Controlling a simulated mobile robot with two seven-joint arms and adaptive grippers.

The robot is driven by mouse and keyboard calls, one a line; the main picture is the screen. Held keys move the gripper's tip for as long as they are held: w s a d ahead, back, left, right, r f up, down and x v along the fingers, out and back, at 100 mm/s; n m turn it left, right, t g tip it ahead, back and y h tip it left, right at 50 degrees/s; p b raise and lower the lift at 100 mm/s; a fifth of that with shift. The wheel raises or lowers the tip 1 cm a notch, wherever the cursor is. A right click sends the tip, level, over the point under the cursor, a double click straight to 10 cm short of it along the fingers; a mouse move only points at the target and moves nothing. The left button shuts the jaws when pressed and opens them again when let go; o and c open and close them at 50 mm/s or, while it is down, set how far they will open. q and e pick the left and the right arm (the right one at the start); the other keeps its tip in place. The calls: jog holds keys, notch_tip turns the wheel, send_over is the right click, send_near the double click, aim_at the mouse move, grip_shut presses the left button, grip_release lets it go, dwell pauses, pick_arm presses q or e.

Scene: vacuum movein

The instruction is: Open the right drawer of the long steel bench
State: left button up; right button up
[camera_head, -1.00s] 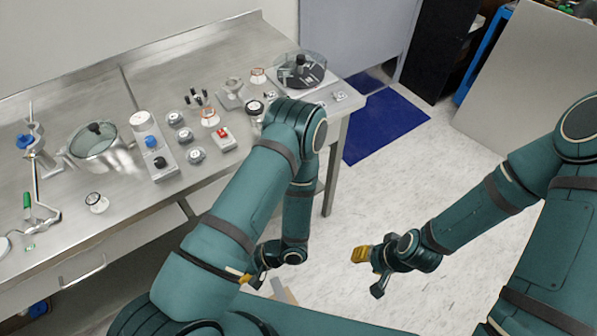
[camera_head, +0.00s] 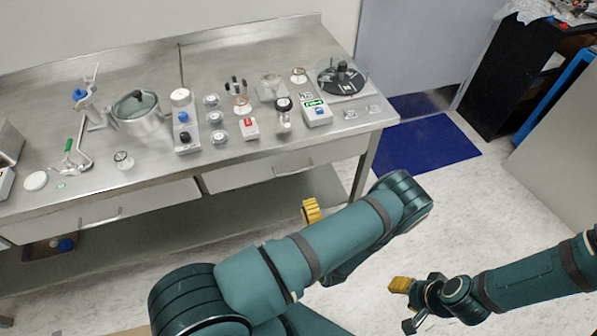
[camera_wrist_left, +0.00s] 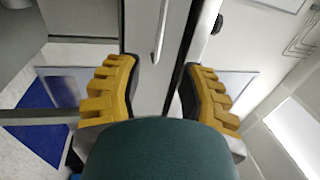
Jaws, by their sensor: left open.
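The long steel bench (camera_head: 240,72) runs across the left and middle of the head view. Its right drawer (camera_head: 245,178) looks shut, with a bar handle (camera_head: 292,172) on its front. My left gripper (camera_head: 311,210) is below and slightly right of that handle, apart from it; only one yellow finger shows there, the rest hidden behind my arm. In the left wrist view my left gripper (camera_wrist_left: 157,75) is open and empty, and a bar handle (camera_wrist_left: 161,30) on a pale front lies ahead between its fingers. My right gripper (camera_head: 405,305) hangs open over the floor, away from the bench.
A second drawer with a handle (camera_head: 100,219) is at the bench's left. The top holds a lidded pot (camera_head: 138,112), a black round device (camera_head: 342,78) and several small instruments. A blue mat (camera_head: 425,145) lies right of the bench. Floor before the bench is clear.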

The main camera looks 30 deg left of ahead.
aim_at(296, 171)
pick_arm(q)
jog(key=x, duration=1.2)
jog(key=shift+a+b, duration=0.15)
jog(key=shift+b, duration=0.25)
grip_shut()
